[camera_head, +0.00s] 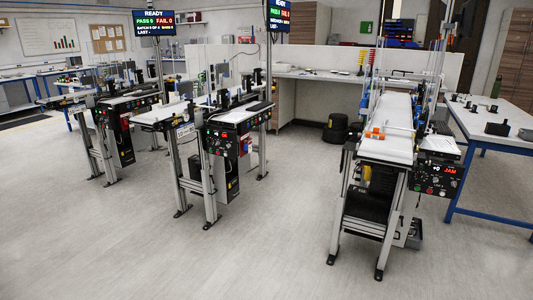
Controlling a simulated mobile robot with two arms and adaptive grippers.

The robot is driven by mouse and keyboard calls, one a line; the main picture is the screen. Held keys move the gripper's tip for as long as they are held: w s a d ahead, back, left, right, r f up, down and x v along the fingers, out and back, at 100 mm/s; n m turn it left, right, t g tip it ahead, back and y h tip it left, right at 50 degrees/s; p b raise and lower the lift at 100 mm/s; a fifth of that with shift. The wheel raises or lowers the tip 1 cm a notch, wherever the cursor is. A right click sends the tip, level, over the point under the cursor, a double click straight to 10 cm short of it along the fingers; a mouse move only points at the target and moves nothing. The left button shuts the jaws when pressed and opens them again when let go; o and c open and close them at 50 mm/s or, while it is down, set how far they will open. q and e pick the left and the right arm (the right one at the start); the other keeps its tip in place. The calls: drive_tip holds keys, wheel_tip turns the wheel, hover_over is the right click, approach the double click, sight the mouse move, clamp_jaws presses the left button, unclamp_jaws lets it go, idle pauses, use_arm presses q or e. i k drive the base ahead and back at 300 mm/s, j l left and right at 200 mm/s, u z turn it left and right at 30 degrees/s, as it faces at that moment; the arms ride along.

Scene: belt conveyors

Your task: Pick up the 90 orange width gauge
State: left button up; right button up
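A small orange piece (375,134) sits at the near end of the right-hand belt conveyor (386,150). It may be the orange width gauge, but it is too small for me to read a 90 on it or make out its exact shape. A second small orange spot shows just beside it on the left. Neither of my grippers is in view.
Two more conveyor stations stand left, with sign screens (154,23) above. The floor (270,220) in front is clear.

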sight(375, 134)
drive_tip(key=i, duration=1)
